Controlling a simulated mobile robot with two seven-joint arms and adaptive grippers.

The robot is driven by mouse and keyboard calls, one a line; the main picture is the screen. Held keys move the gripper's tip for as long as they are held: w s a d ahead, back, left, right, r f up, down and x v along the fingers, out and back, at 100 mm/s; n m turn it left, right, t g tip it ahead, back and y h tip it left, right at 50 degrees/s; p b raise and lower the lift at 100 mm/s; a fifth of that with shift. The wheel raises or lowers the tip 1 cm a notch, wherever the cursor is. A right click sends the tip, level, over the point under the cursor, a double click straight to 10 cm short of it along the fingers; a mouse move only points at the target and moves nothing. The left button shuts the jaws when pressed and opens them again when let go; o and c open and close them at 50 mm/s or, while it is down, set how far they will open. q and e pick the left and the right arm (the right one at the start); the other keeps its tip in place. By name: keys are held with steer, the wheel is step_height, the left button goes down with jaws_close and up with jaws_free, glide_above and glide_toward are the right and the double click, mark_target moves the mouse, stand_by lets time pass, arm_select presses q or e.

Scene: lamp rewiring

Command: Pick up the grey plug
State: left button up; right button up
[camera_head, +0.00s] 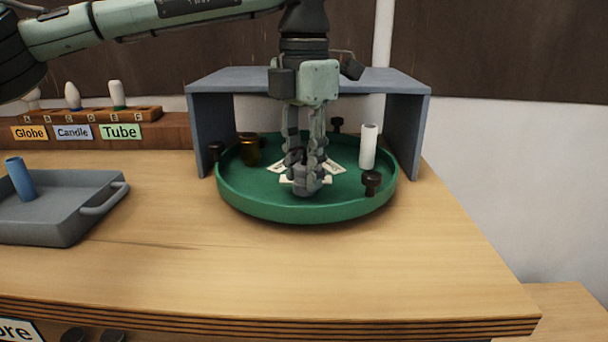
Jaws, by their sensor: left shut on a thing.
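My left gripper (304,172) points straight down over the middle of the round green tray (268,208). Its fingers are shut on a small grey thing, which looks like the grey plug (303,188), low in the tray. The fingers hide much of the plug, and I cannot tell whether it still touches the tray floor. White labels (334,167) lie on the tray floor around the fingertips. My right gripper is not in view.
A grey-blue shelf (408,130) arches behind. A grey bin (75,215) holding a blue cylinder (20,179) is left. The table front is clear.

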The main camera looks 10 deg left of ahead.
mark_target(303, 165)
arm_select(q)
step_height(303, 165, up, 3)
steer(key=shift+s+r, duration=0.1)
steer(key=shift+s, duration=0.05)
steer(key=s+a+r+b, duration=0.1)
steer(key=s+a+r, duration=0.1)
steer(key=s, duration=0.3)
steer(key=s+a+r+b, duration=0.1)
steer(key=s+a+r, duration=0.1)
steer(key=s+r, duration=0.2)
steer(key=shift+s+a+r, duration=0.25)
steer(key=shift+s+r, duration=0.05)
steer(key=shift+s, duration=0.5)
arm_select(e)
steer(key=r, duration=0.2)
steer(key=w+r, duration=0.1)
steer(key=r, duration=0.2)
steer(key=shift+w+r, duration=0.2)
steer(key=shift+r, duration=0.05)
